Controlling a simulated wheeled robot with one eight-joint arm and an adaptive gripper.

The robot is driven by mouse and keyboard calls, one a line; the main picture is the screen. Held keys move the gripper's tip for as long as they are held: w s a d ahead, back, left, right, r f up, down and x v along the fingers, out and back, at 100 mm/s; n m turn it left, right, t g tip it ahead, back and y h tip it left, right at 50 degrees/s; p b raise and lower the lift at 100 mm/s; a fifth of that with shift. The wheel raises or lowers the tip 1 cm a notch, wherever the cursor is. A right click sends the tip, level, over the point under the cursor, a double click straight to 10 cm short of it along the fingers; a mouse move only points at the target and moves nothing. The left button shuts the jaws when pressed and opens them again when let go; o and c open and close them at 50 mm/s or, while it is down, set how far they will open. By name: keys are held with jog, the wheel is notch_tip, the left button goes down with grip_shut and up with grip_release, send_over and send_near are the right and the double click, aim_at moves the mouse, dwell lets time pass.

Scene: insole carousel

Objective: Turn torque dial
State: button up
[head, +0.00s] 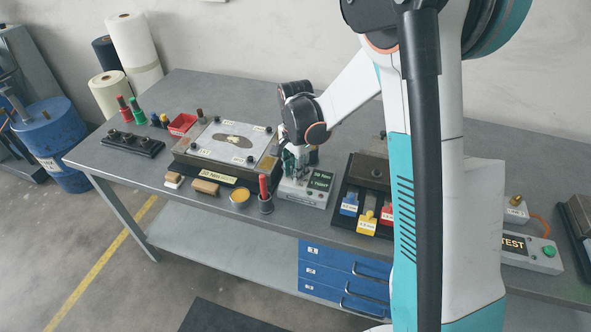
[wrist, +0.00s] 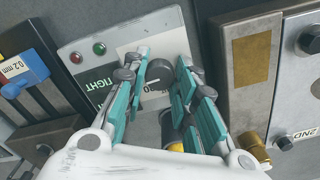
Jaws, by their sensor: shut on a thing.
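The torque unit (head: 305,191) is a small light-grey box near the front edge of the bench, with dark display labels on its front. My gripper (head: 294,163) reaches down onto the unit and is shut on the dial. The fingers hide part of the dial and its scale; the dial is hidden in the head view.
A red-handled tool (head: 264,188) stands upright in a holder in front. To the right, a dark stand holds blue, yellow and red tagged gauges (head: 367,220). A TEST box (head: 535,251) is further right.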

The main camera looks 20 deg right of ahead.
jog(key=n, duration=0.4)
jog(key=shift+n, duration=0.4)
jog(key=n, duration=0.4)
jog(key=shift+b, duration=0.4)
jog(key=n, duration=0.4)
jog(key=shift+d+n, duration=0.1)
jog(key=shift+n, duration=2.2)
jog(key=o, duration=1.1)
jog(key=shift+c, duration=0.2)
notch_tip(320, 180, up, 12)
